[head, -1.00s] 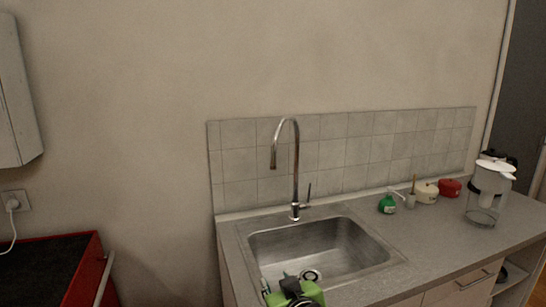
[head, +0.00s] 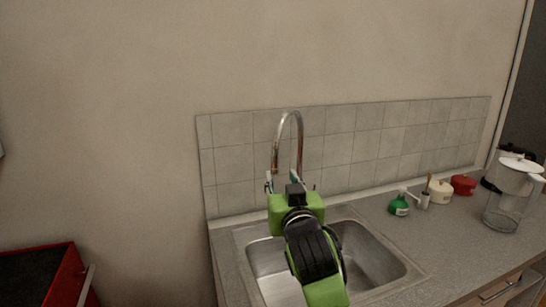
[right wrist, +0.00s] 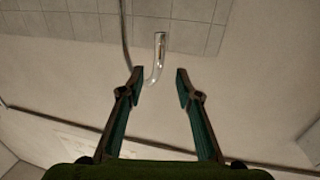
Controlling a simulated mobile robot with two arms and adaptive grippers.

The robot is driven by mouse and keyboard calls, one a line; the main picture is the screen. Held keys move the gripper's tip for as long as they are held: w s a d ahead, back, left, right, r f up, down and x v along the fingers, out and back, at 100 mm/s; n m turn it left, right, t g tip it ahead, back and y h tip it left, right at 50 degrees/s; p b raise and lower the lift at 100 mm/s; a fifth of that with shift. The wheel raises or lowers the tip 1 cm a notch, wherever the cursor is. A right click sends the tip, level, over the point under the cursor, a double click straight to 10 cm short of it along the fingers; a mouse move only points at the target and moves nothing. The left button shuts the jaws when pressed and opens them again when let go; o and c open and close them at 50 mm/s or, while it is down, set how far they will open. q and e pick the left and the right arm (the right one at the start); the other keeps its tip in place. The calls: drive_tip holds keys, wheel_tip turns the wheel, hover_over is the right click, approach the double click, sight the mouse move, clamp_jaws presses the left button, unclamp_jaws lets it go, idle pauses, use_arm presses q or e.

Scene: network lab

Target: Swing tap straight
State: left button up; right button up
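The chrome tap (head: 300,145) stands behind the sink, with its tall curved neck arching to the left and its spout end hanging down. My right gripper (head: 284,179) is raised over the sink in front of the tap and hides its base and lower column. In the right wrist view the fingers of my right gripper (right wrist: 160,73) are open. The curved neck of the tap (right wrist: 153,75) shows between and beyond the fingertips there; I cannot tell if they touch it. My left gripper is not in view.
The steel sink (head: 385,262) is set in a grey counter (head: 450,240). A tiled backsplash (head: 350,150) is behind.

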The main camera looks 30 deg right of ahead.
sight(275, 161)
drive_tip(key=p+x, duration=0.3)
drive_tip(key=x, duration=0.7)
drive_tip(key=shift+w+d+r, duration=0.1)
drive_tip(key=shift+w+d, duration=0.05)
drive_tip(key=shift+w, duration=0.1)
drive_tip(key=shift+w+d, duration=0.2)
drive_tip(key=shift+w, duration=0.45)
drive_tip(key=shift+d, duration=0.1)
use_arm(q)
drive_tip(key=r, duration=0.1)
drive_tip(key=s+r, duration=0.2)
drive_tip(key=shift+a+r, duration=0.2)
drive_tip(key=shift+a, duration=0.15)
use_arm(e)
clamp_jaws()
